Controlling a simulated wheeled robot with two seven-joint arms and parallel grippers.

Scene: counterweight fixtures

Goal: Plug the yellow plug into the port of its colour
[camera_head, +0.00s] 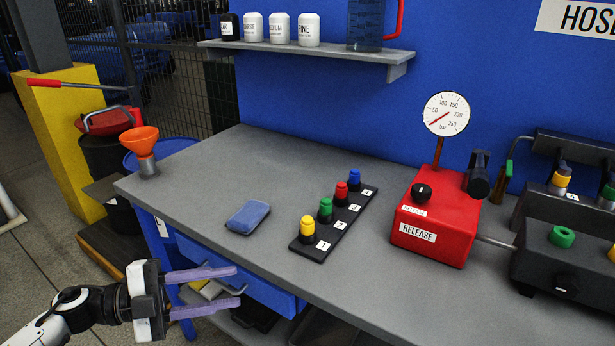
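The yellow plug (307,225) stands upright in a black holder strip (312,254) on the grey workbench, at the end nearest me, beside label 1. A yellow ring (611,254), which looks like the port of that colour, shows on top of the dark block (550,262) and is cut off by the right picture edge. My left gripper (238,286) is open and empty, with its two purple fingers apart. It is in front of the bench, left of the plug and apart from it. My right gripper is not in view.
Green (325,208), red (341,191) and blue (354,179) plugs share the strip. A blue sponge (248,217) lies left of it. A red release box (436,222) with a gauge (446,113) stands between strip and dark block. The bench's left front is clear.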

